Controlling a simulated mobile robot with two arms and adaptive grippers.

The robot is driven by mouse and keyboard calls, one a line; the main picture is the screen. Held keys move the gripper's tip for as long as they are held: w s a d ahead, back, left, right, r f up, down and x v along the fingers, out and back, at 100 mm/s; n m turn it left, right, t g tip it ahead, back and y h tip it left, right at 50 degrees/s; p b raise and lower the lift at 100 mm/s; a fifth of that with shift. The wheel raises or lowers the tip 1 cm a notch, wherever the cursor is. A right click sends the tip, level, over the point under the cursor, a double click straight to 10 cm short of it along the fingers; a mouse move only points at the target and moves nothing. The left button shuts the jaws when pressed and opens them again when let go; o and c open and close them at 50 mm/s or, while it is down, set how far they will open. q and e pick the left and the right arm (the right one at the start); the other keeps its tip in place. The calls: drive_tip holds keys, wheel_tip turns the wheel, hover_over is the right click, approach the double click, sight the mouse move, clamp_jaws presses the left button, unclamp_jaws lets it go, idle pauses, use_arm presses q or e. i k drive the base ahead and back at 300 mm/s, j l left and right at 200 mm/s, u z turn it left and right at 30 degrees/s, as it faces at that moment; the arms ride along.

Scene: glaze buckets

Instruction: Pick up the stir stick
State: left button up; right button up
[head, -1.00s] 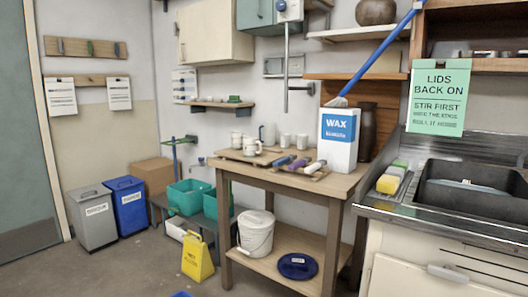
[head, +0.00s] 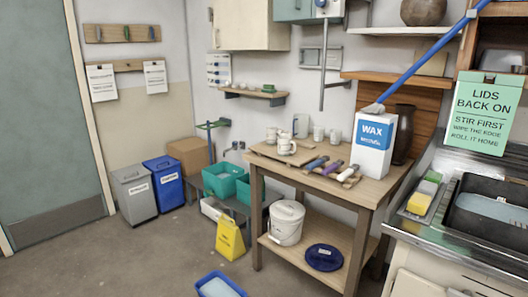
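I cannot make out a stir stick for certain. Several short coloured-handled tools (head: 330,168) lie on the wooden table (head: 368,190). A white lidded bucket (head: 287,223) stands on the table's lower shelf, next to a round dark blue lid (head: 324,257).
A blue tub (head: 220,287) with pale contents is at the bottom edge. A yellow floor sign (head: 230,238), teal tubs (head: 222,180) and grey (head: 133,192) and blue (head: 165,182) bins stand left of the table. A sink (head: 490,210) is at right. The floor at left is clear.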

sight(305, 144)
drive_tip(key=i+j+u, duration=0.5)
drive_tip(key=i+u, duration=0.75)
drive_tip(key=i+j, duration=0.1)
drive_tip(key=i, duration=1.85)
drive_tip(key=i+z, duration=0.3)
drive_tip(key=i, duration=0.25)
drive_tip(key=i+j+z, duration=0.1)
drive_tip(key=i+z, duration=0.2)
drive_tip(key=i, duration=0.25)
drive_tip(key=i+j+z, duration=0.35)
drive_tip(key=i, duration=0.2)
